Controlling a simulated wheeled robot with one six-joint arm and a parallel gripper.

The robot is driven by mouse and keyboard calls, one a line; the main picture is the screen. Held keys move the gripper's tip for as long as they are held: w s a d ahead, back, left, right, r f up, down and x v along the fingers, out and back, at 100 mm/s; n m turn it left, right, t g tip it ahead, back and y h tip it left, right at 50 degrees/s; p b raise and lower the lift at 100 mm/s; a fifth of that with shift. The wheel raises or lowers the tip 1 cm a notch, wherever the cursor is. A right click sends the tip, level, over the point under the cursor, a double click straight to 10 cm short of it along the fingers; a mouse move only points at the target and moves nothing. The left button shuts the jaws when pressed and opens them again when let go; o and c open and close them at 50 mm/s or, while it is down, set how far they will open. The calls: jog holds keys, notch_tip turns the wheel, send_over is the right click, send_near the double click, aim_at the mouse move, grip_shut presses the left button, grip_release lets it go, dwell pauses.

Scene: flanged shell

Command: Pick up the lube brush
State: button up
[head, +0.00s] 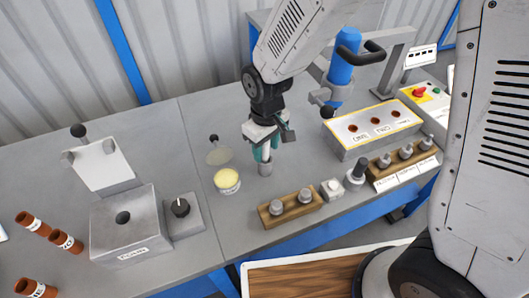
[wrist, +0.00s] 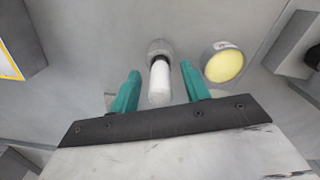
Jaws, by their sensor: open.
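The lube brush appears to be the white, upright handle (wrist: 160,82) in the wrist view, standing in a round grey holder (wrist: 160,47). In the head view the grey holder (head: 265,167) shows just below the fingers, and the handle is mostly hidden by them. My gripper (head: 261,152) points down over it with teal fingers apart. In the wrist view my gripper (wrist: 160,82) has one finger on each side of the white handle, with a gap on both sides. A tub of yellow lube (head: 227,180) stands just left of the holder; it also shows in the wrist view (wrist: 224,66).
A wooden block with grey knobs (head: 290,208) lies in front right of the holder. A white, yellow-edged box with holes (head: 371,127) stands at the right. A grey box with a hole (head: 125,222) and a knob box (head: 182,213) stand left. Brown tubes (head: 67,242) lie far left.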

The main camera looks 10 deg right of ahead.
grip_shut()
